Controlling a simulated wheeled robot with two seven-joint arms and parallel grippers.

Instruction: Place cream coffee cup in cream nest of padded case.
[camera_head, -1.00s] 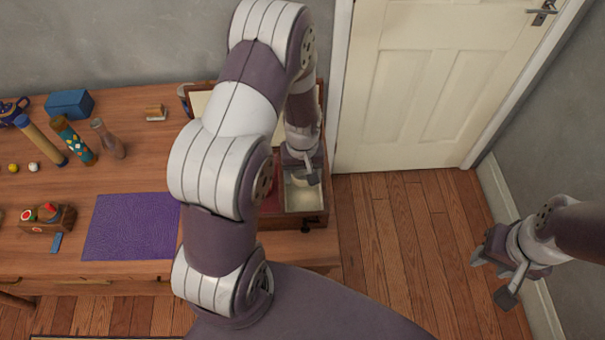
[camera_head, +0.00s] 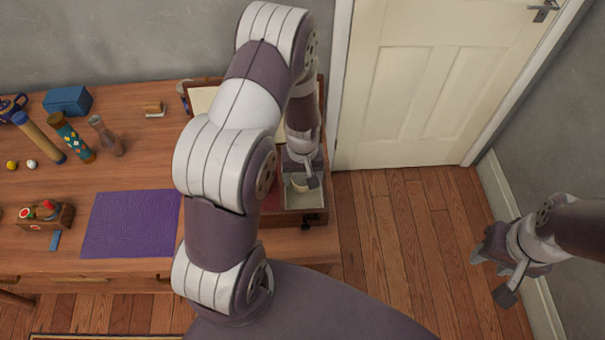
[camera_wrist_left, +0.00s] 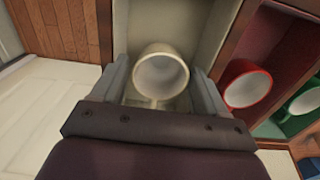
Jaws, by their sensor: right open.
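The cream coffee cup (camera_wrist_left: 161,77) stands in the cream nest (camera_wrist_left: 172,22) of the padded case (camera_head: 324,208), its mouth toward my left wrist camera. It is partly visible in the head view (camera_head: 299,186). My left gripper (camera_wrist_left: 160,85) is open, with one finger on each side of the cup and a small gap showing on both sides. In the head view, the left gripper (camera_head: 301,176) is over the nest and partly hides it. My right gripper (camera_head: 490,277) is open and empty, above the floor at the right.
A red cup (camera_wrist_left: 246,86) and a green cup (camera_wrist_left: 305,98) sit in neighbouring compartments. A purple mat (camera_head: 130,224), a wooden box (camera_head: 48,215) and several bottles stand left on the table. My left arm hides part of the case.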

